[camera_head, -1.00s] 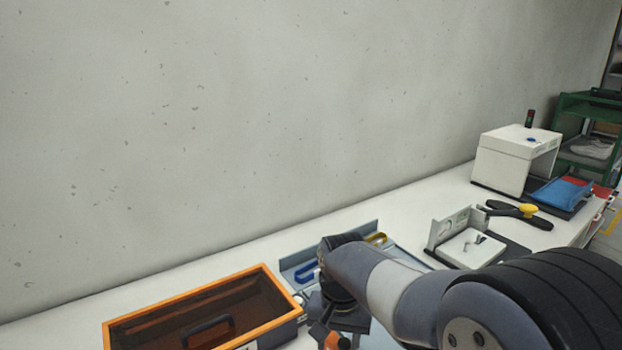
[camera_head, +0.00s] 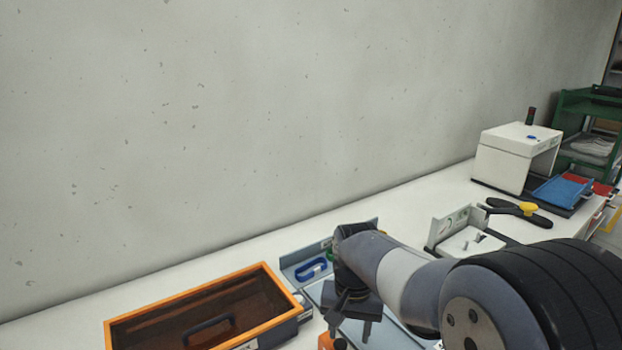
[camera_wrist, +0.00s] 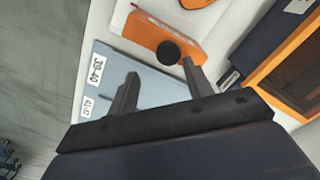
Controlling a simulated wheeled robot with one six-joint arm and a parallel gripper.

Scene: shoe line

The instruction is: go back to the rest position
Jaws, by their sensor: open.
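My gripper (camera_wrist: 160,88) is open in the wrist view, its two dark fingers apart with nothing held between them. Below it lie a grey-blue board (camera_wrist: 150,88) with size labels and an orange block with a black round knob (camera_wrist: 168,52). In the head view my gripper (camera_head: 353,318) hangs over the same blue-grey board (camera_head: 318,290), partly hidden by my arm. The orange block (camera_head: 326,341) shows only in part at the bottom edge.
An orange-rimmed dark box (camera_head: 270,275) stands left of my gripper. A blue looped piece (camera_head: 312,270) lies at the board's back. A plain wall stands behind.

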